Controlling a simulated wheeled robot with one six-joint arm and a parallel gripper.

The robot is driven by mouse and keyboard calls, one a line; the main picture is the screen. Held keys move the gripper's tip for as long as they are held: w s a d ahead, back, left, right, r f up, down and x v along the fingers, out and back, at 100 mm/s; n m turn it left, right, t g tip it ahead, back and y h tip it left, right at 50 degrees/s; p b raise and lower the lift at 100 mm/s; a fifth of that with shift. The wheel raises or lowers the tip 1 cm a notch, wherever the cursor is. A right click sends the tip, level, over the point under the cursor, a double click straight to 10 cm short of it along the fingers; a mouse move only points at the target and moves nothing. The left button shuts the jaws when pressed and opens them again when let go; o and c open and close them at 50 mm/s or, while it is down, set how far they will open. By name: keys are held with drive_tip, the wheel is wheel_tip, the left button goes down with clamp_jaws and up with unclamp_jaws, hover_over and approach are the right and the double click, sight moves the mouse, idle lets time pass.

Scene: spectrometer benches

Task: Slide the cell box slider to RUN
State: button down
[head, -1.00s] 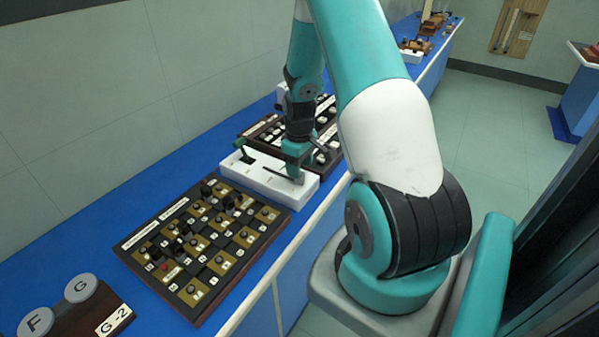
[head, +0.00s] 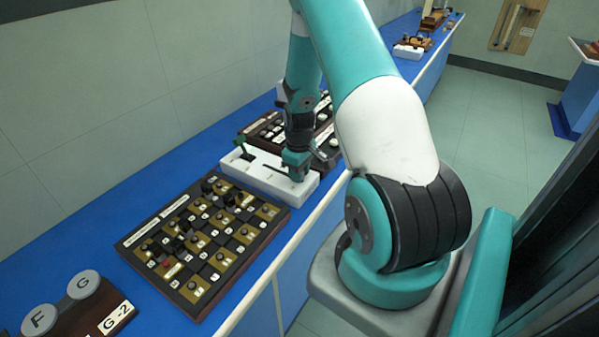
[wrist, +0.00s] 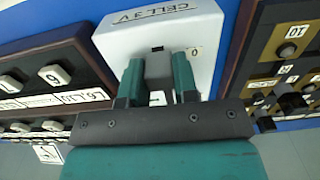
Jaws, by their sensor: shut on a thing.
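The cell box is a long white box (head: 255,177) on the blue bench. It has a dark slot (head: 272,168) in its top and a dark green lever at its far left end (head: 240,146). In the wrist view its white top (wrist: 180,28) carries lettering that looks like CELL, and a small mark near the fingers. My gripper (head: 297,176) is down at the right end of the box. In the wrist view my gripper (wrist: 158,80) has its teal fingers on both sides of a grey block, the slider knob (wrist: 158,70), and is shut on it. Which label the slider is at is hidden.
A dark board with brass squares and black knobs (head: 205,240) lies close in front of the box. Another dark panel with white knobs (head: 265,130) stands right behind it. A board marked G-2 (head: 90,318) is at the near left. A wall runs along the left.

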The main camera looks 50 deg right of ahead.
sight(277, 170)
drive_tip(key=w, duration=0.2)
drive_tip(key=w+b, duration=0.1)
drive_tip(key=w, duration=0.5)
drive_tip(key=shift+a+b, duration=0.3)
drive_tip(key=c, duration=0.9)
unclamp_jaws()
drive_tip(key=shift+r, duration=0.1)
wheel_tip(277, 170, up, 17)
drive_tip(key=b, duration=0.3)
drive_tip(key=shift+r, duration=0.15)
